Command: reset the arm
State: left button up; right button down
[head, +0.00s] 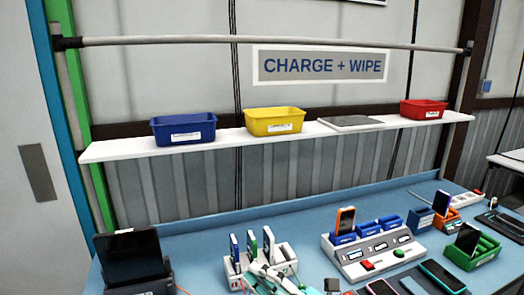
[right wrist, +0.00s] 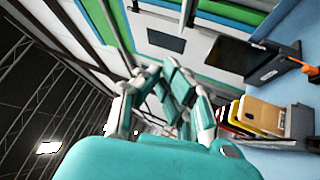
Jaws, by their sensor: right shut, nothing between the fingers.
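My right gripper (head: 264,274) shows at the bottom edge of the head view, teal and white, in front of a white rack (head: 282,262). Its fingers are shut and empty. In the right wrist view the gripper (right wrist: 172,85) is closed, above the teal housing. The rest of the arm is cut off by the lower edge of the head view. My left gripper is not in view.
The rack holds several upright phones. A dark tablet (head: 133,256) stands at the left of the blue bench. A grey charging station (head: 375,252) and loose phones are on the right. A white shelf (head: 240,137) with blue, yellow and red bins runs behind.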

jog(key=w+d+f+m+t+h, duration=0.1)
jog(key=d+f+m+t+h, duration=0.25)
jog(key=d+m+h, duration=0.55)
jog(key=w+d+f+m+t+h, duration=0.2)
jog(key=d+f+m+t+h, duration=0.15)
jog(key=d+m+h, duration=0.55)
jog(key=s+d+f+m+g+h, duration=0.1)
jog(key=s+f+m+g, duration=0.2)
jog(key=f, duration=0.2)
jog(key=s+d+f+m+g, duration=0.1)
jog(key=s+f+m+g, duration=0.15)
jog(key=f, duration=0.25)
jog(key=s+d+f+m+g, duration=0.1)
jog(key=s+f+m+g, duration=0.1)
jog(key=s+f+g, duration=0.6)
jog(key=s+f+m+g, duration=0.15)
jog(key=s+f, duration=0.25)
jog(key=s, duration=0.8)
notch_tip(320, 180, down, 27)
jog(key=g+b, duration=0.1)
jog(key=b, duration=0.2)
jog(key=s+d+f+g+b, duration=0.1)
jog(key=s+d+f+b, duration=0.1)
jog(key=s+f, duration=1.5)
notch_tip(320, 180, down, 4)
jog(key=shift+s+d+r+n+g+y+b, duration=0.1)
jog(key=shift+s+d+n+g+y+b, duration=0.25)
jog(key=shift+d, duration=0.2)
